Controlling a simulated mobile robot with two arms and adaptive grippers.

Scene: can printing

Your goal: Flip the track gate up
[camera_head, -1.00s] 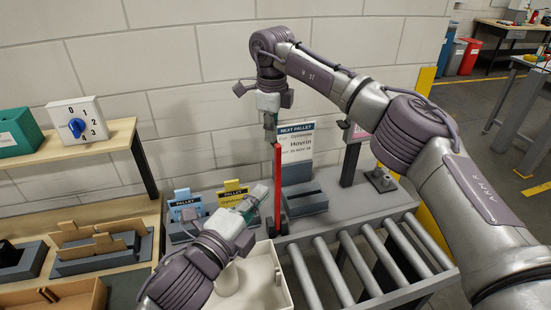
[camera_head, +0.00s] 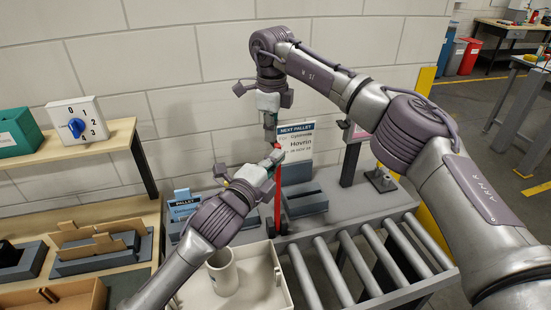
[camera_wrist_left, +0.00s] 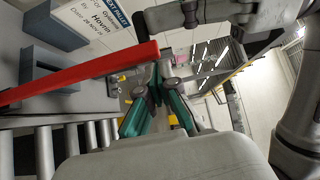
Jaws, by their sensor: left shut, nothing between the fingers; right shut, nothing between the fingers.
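The track gate is a red bar (camera_head: 277,205) that rises from a dark bracket (camera_head: 278,226) beside the roller track. It looks roughly upright in the head view, and its upper part is partly hidden by my left gripper (camera_head: 274,160). That gripper is shut and empty, at the bar's upper part; I cannot tell whether it touches. In the left wrist view the bar (camera_wrist_left: 85,75) slants across the left, its end above the shut green fingertips (camera_wrist_left: 160,90). My right gripper (camera_head: 270,136) hangs shut and empty just above my left gripper.
The roller track (camera_head: 345,262) runs to the right of the gate. A cream tray (camera_head: 285,298) with a mug (camera_head: 222,272) lies in front. The "NEXT PALLET" sign (camera_head: 303,138) stands behind, and a blue pallet card (camera_head: 184,207) is to the left. A dial box (camera_head: 78,119) sits on a shelf.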

